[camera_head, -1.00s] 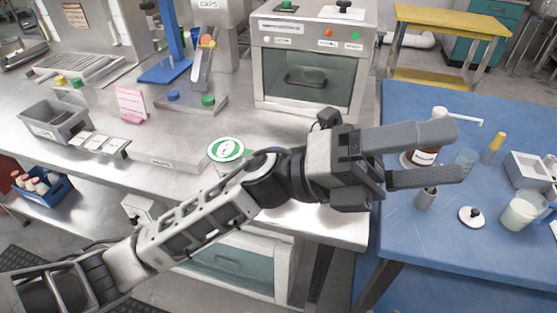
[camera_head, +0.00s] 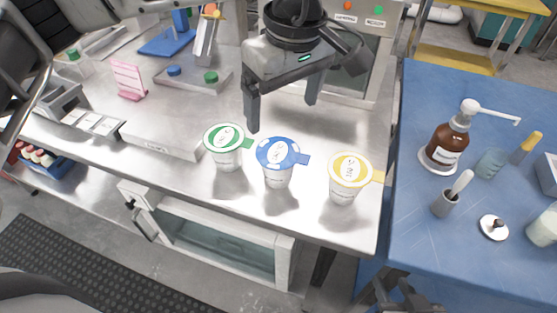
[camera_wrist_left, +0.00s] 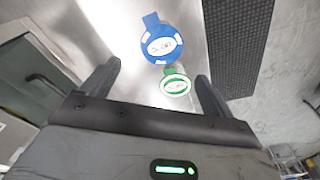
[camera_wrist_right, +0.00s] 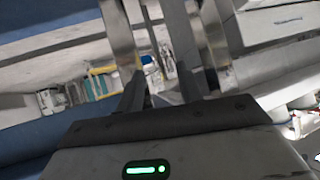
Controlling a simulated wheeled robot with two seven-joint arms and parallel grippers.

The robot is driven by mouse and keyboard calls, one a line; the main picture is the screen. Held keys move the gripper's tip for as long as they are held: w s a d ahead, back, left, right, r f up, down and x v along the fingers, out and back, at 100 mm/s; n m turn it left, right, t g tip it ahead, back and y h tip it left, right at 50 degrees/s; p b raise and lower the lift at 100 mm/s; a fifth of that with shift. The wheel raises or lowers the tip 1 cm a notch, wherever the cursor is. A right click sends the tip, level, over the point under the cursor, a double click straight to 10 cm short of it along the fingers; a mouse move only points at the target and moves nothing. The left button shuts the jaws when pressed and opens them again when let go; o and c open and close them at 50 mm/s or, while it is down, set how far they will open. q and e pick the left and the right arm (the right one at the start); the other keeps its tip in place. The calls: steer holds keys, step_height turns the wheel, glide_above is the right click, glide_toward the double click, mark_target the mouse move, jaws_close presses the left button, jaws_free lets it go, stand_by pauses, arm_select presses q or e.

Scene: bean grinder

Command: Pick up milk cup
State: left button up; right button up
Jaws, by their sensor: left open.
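Three white cups with coloured lids stand in a row near the front edge of the steel counter: a green-lidded cup (camera_head: 226,140), a blue-lidded cup (camera_head: 276,155) and a yellow-lidded cup (camera_head: 349,170). The lid print is too small to tell which is milk. My left gripper (camera_head: 284,114) is open and empty, behind and above the green and blue cups. In the left wrist view, the blue lid (camera_wrist_left: 161,44) and the green lid (camera_wrist_left: 175,82) show beyond its fingers. My right gripper (camera_wrist_right: 161,68) is open and empty in the right wrist view, low by table legs.
A blue table (camera_head: 470,200) on the right holds a brown pump bottle (camera_head: 447,145), a small grey pot (camera_head: 445,205), a glass (camera_head: 490,164) and a cup of white contents (camera_head: 543,228). An oven (camera_head: 372,60) stands behind the gripper.

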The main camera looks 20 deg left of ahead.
mark_target(278, 152)
arm_select(q)
steer(key=f, duration=0.6)
steer(key=shift+w+a+f, duration=0.25)
steer(key=shift+a+f, duration=0.05)
steer(key=shift+f, duration=0.1)
steer(key=shift+a+f+p, duration=0.15)
steer(key=shift+f+p, duration=0.2)
steer(key=shift+f, duration=1)
steer(key=shift+a+f+p, duration=0.15)
steer(key=shift+f+p, duration=0.2)
steer(key=shift+f, duration=1)
steer(key=shift+r, duration=0.1)
steer(key=c, duration=1.4)
